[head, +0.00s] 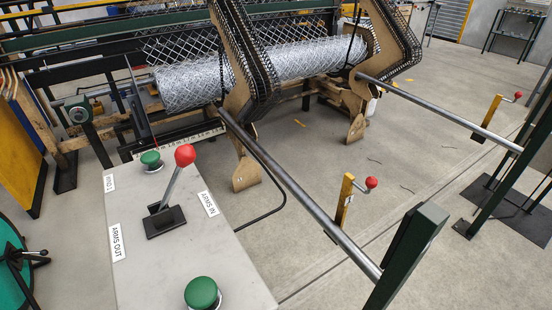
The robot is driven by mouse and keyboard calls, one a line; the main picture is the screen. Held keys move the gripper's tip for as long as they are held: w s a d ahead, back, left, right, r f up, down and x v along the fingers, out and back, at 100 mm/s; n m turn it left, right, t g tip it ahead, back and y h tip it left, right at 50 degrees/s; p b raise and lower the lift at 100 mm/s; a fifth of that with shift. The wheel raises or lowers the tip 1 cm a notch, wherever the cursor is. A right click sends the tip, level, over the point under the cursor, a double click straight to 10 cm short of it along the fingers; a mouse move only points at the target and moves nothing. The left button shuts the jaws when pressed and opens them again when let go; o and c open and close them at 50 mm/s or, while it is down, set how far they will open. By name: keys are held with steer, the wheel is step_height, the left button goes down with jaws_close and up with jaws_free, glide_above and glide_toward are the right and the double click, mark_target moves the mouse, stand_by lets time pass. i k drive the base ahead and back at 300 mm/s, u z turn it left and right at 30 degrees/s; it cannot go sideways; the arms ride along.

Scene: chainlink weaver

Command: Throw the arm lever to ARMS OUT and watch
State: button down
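The arm lever (171,187) stands on a pale grey control panel (140,280) at the lower left of the head view. It has a red ball knob (185,155), a metal shaft and a dark slotted base (165,221). The shaft rises up and slightly right in the picture, with the knob above the far end of the base. An ARMS OUT label (117,242) is left of the base and an ARMS IN label (208,203) is right of it. My gripper is not in view, and nothing touches the lever.
Two green buttons (151,160) (202,293) flank the lever on the panel, far and near. Behind it, a roll of chainlink mesh (190,86) lies by brown arms (241,90). Long steel bars (300,195) run right to green posts (408,255). Floor between them is mostly clear.

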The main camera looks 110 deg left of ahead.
mark_target(185, 155)
steer(key=i, duration=1.9)
steer(key=u, duration=4.7)
steer(key=i, duration=1)
